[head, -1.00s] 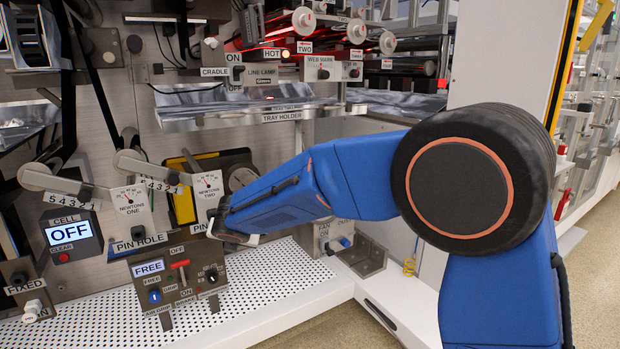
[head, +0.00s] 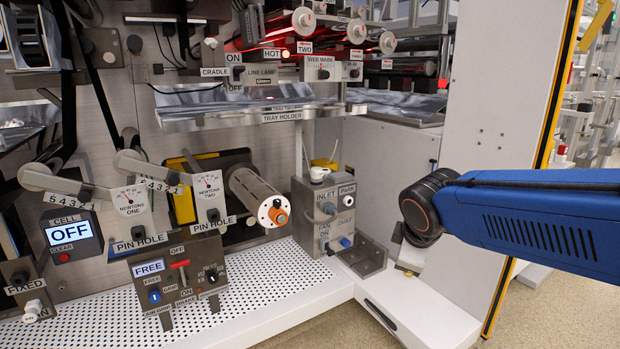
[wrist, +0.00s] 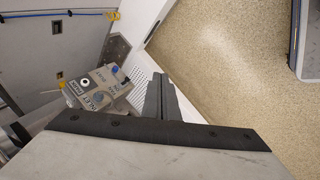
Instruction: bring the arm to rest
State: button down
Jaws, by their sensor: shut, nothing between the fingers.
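My blue arm (head: 540,215) reaches in from the right edge in the head view, with its dark round wrist joint (head: 428,205) in front of the white cabinet wall. My gripper shows in the wrist view (wrist: 164,88) as two dark fingers side by side, closed together and empty. They point over the white ledge and the speckled floor, touching nothing that I can see. In the head view the fingers cannot be made out clearly near the wrist joint.
The INLET and FAN box (head: 325,220) stands left of the wrist, with a metal bracket (head: 362,255) beside it. Open floor (wrist: 225,60) lies right of the ledge.

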jog(key=s+d+f+m, duration=0.2)
jog(key=s+m, duration=0.2)
jog(key=s, duration=0.3)
jog(key=s+d+f+m+g, duration=0.1)
jog(key=s+d+f+m, duration=0.1)
jog(key=s, duration=0.5)
jog(key=s+d+f+m, duration=0.2)
jog(key=s+d+m, duration=0.1)
jog(key=s+m, duration=0.3)
jog(key=shift+s+d+m+g+y, duration=0.25)
jog(key=shift+s+m+g+y, duration=0.05)
jog(key=shift+s+m+y, duration=0.15)
